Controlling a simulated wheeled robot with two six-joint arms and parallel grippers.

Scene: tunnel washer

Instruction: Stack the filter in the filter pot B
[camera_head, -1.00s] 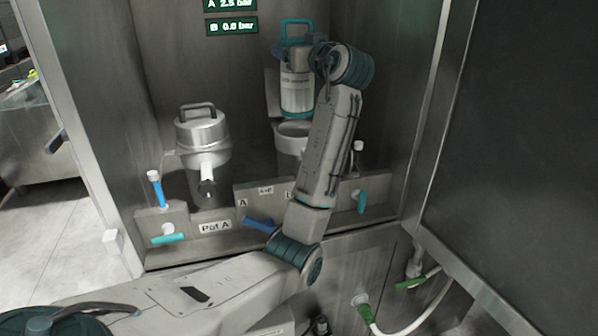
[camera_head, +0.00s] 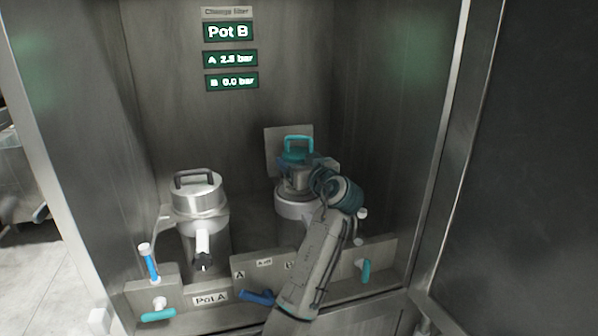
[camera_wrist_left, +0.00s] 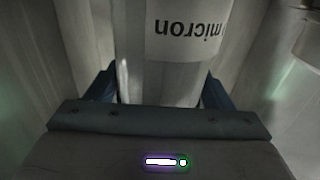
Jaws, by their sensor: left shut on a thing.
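My left gripper (camera_head: 303,166) is shut on the filter from the near side, just above the pot. In the left wrist view the filter's body (camera_wrist_left: 160,75), with a label reading "micron", stands between the blue fingers. Whether the filter rests on the pot's bottom is hidden. My right gripper is not in view.
Pot A (camera_head: 200,215) stands closed at the left. Pot B's lid (camera_head: 275,145) appears raised behind the filter. Valve handles line the front panel (camera_head: 210,297). The panel shows "Pot B" (camera_head: 228,32), with B at 0.0 bar. Cabinet walls are close on both sides.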

